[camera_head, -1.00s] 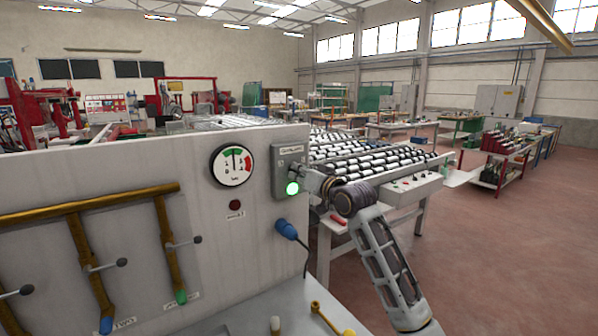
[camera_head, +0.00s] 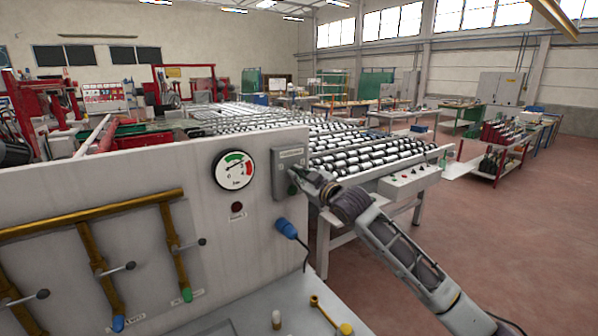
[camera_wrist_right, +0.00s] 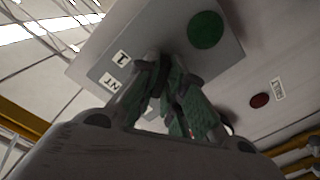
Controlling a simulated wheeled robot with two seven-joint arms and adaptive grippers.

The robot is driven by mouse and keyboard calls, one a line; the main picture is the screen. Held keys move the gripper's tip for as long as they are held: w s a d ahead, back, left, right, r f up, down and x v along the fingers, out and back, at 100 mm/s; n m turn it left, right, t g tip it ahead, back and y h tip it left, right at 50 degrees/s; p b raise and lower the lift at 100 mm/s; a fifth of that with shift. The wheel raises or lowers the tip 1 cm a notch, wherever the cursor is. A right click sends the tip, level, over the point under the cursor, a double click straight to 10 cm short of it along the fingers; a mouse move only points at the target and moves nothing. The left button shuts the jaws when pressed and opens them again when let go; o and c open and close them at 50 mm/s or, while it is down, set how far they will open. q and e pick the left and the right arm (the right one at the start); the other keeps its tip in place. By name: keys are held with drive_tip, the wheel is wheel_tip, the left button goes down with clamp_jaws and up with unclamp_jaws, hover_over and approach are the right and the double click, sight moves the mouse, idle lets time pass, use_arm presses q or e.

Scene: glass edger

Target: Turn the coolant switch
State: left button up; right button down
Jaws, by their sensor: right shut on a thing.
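The coolant switch box (camera_head: 284,160) is a grey box on the right end of the pale panel. Its round indicator lamp (camera_head: 292,189) is dark green and unlit; the lamp also shows in the wrist view (camera_wrist_right: 205,30). My right gripper (camera_head: 303,179) is at the box's right side. In the wrist view its green-padded fingers (camera_wrist_right: 168,85) are shut on the switch knob, which they mostly hide. My left gripper is not in view.
A round pressure gauge (camera_head: 234,170) and a small dark red lamp (camera_head: 237,207) are left of the box. A blue plug (camera_head: 286,228) with a cable is below it. Brass pipes with lever valves (camera_head: 95,215) are at left. A roller table (camera_head: 375,160) stands behind my right arm.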

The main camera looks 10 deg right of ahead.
drive_tip(key=shift+r+n+p, duration=0.1)
drive_tip(key=shift+n+p, duration=0.35)
drive_tip(key=shift+n, duration=0.55)
drive_tip(key=c, duration=1.5)
unclamp_jaws()
drive_tip(key=shift+s, duration=0.1)
drive_tip(key=v, duration=1.2)
